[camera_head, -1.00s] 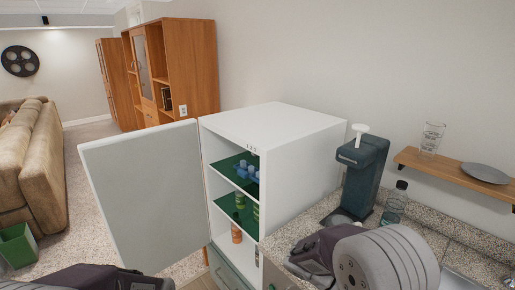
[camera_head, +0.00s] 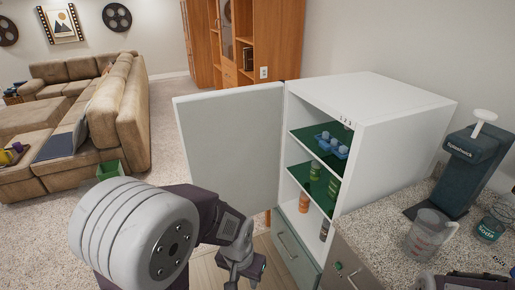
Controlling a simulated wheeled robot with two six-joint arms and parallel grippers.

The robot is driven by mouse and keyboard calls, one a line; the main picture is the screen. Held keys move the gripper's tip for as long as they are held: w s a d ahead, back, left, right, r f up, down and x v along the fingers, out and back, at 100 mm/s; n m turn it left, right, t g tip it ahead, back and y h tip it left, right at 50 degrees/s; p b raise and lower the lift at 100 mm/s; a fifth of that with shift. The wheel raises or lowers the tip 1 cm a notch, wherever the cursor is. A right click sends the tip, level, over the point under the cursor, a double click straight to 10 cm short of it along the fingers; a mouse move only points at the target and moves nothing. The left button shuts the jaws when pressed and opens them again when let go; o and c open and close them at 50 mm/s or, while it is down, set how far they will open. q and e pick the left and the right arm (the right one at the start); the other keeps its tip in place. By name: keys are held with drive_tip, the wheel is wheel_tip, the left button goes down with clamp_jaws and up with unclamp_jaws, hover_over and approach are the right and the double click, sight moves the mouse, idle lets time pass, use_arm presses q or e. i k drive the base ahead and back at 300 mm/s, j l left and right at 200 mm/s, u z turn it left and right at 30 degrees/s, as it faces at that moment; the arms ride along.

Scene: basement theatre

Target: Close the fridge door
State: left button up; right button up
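The white fridge (camera_head: 400,115) stands right of centre. Its door (camera_head: 232,150) is swung wide open to the left, and its inner side faces me. Shelves inside hold a blue bottle pack (camera_head: 331,146) and several small bottles. My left gripper (camera_head: 244,270) is low in front of the door, below its bottom edge in the picture. It looks open and empty, with its fingers apart, and I see no contact with the door. Only a dark part of my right arm shows at the bottom right corner; its gripper is out of view.
A speckled counter (camera_head: 385,212) at right bears a measuring jug (camera_head: 428,236), a soda bottle (camera_head: 492,220) and a dark drink machine (camera_head: 470,165). A drawer (camera_head: 297,250) sits below the fridge. A brown sofa (camera_head: 122,110), green bin (camera_head: 110,169) and wooden cabinet (camera_head: 275,40) stand behind.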

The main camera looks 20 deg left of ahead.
sight(231, 138)
drive_tip(key=i+j+z, duration=0.15)
drive_tip(key=j, duration=0.4)
drive_tip(key=j+z, duration=0.2)
drive_tip(key=j, duration=0.3)
drive_tip(key=j+z, duration=0.15)
drive_tip(key=j, duration=0.4)
drive_tip(key=j+z, duration=0.15)
drive_tip(key=j, duration=0.4)
drive_tip(key=j+z, duration=0.2)
drive_tip(key=j, duration=0.35)
drive_tip(key=k+j+z, duration=0.15)
drive_tip(key=j, duration=0.35)
drive_tip(key=k+j+z, duration=0.15)
drive_tip(key=j, duration=0.4)
drive_tip(key=k+j+z, duration=0.2)
drive_tip(key=j, duration=0.3)
drive_tip(key=i+j+z, duration=0.1)
drive_tip(key=j+z, duration=0.2)
drive_tip(key=j, duration=0.6)
drive_tip(key=j+z, duration=0.35)
drive_tip(key=j, duration=0.55)
drive_tip(key=l+u, duration=0.1)
drive_tip(key=u, duration=0.3)
drive_tip(key=k, duration=0.05)
